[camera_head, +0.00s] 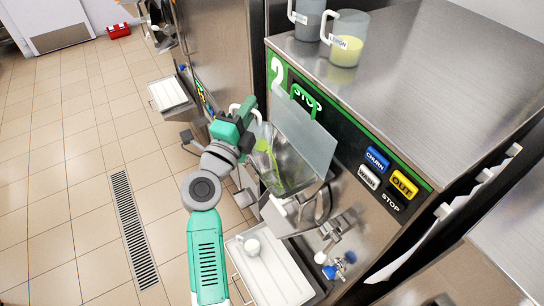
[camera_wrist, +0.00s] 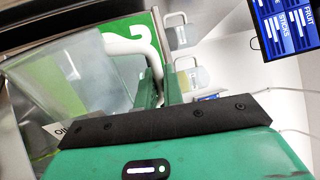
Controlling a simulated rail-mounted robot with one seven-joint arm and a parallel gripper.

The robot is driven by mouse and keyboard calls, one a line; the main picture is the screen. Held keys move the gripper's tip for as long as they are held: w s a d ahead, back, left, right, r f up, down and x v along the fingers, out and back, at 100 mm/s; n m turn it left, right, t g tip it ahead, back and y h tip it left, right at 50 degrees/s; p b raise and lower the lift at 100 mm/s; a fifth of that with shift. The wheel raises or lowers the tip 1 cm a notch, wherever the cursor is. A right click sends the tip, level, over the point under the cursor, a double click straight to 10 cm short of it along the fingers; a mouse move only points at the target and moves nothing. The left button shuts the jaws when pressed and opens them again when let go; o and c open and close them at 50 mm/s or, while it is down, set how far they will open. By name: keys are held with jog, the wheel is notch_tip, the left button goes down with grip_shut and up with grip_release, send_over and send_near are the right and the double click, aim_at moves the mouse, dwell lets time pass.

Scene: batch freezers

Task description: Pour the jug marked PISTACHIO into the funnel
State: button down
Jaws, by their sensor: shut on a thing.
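My gripper (camera_head: 249,116) is shut on the white handle of a clear jug (camera_head: 265,143), beside the front of the machine marked 2. The jug is tilted, and pale green liquid shows at its lower end and as a streak below it. The exact edge between jug and funnel is hard to make out. In the wrist view the white handle (camera_wrist: 137,46) rises beyond my dark finger bar, and the clear jug (camera_wrist: 75,75) holds green. Its label (camera_wrist: 62,130) is mostly hidden; only "OI" shows.
A jug marked LEMON (camera_head: 346,50) with yellow liquid and a grey jug (camera_head: 309,20) stand on the steel top. Buttons (camera_head: 403,186) line the front.

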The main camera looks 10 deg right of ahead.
jog(key=shift+s+d+r+m+h+p, duration=0.15)
jog(key=shift+s+d+m, duration=0.1)
jog(key=shift+d+m, duration=0.25)
jog(key=shift+s+d+r+m+h+p, duration=0.1)
jog(key=shift+s+d+m+h+p, duration=0.15)
jog(key=shift+m, duration=0.35)
jog(key=a+n, duration=0.1)
jog(key=w+f+n+b, duration=0.1)
jog(key=a+n+y+b, duration=0.1)
jog(key=shift+w+a+f, duration=0.3)
jog(key=shift+w, duration=0.1)
jog(key=shift+a+r+n, duration=0.15)
jog(key=shift+r+n, duration=0.05)
jog(key=shift+n, duration=0.4)
jog(key=w+a+n+p, duration=0.1)
jog(key=a+n, duration=0.1)
jog(key=w+a+n+y+p, duration=0.1)
jog(key=p, duration=0.1)
jog(key=shift+w+a+r+n+t, duration=0.1)
jog(key=shift+a+r+n+t, duration=0.05)
jog(key=shift+a+n+t, duration=0.2)
jog(key=w+a+f+n+y+p, duration=0.1)
jog(key=w+a+f+n+p, duration=0.1)
jog(key=n, duration=0.5)
jog(key=w+a+f+n+g+y+p, duration=0.1)
jog(key=w+a+f+n+y+p, duration=0.1)
jog(key=a+n, duration=0.5)
jog(key=shift+w+f, duration=0.6)
jog(key=shift+f, duration=0.5)
